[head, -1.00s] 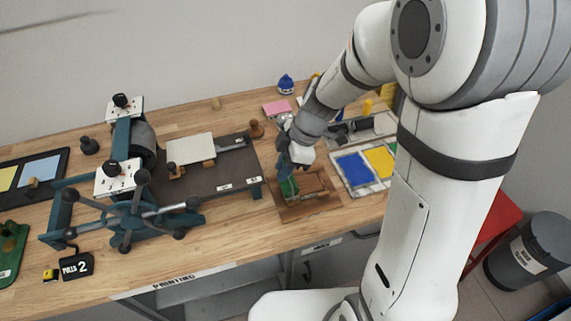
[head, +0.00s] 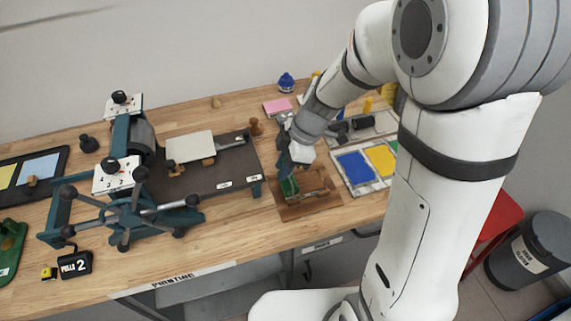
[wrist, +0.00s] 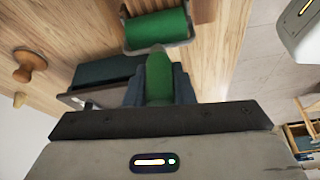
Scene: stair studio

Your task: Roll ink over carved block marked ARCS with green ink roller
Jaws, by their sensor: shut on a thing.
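The green ink roller shows in the head view (head: 288,187) and in the wrist view (wrist: 157,29). My gripper (head: 290,166) is shut on its green handle (wrist: 158,76). The roller's drum is at the left part of a brown wooden block (head: 318,187), which lies on a wooden board (head: 300,212). I take this to be the carved block, but no ARCS marking is readable. The drum looks low over the block or touching it; I cannot tell which. My gripper hides part of the block's far side.
A blue and yellow ink tray (head: 354,168) lies right of the block. The printing press (head: 131,200) and its dark bed (head: 205,183) stand to the left. A wooden knob (head: 256,127) and a pink pad (head: 277,106) are behind. The bench's front edge is close.

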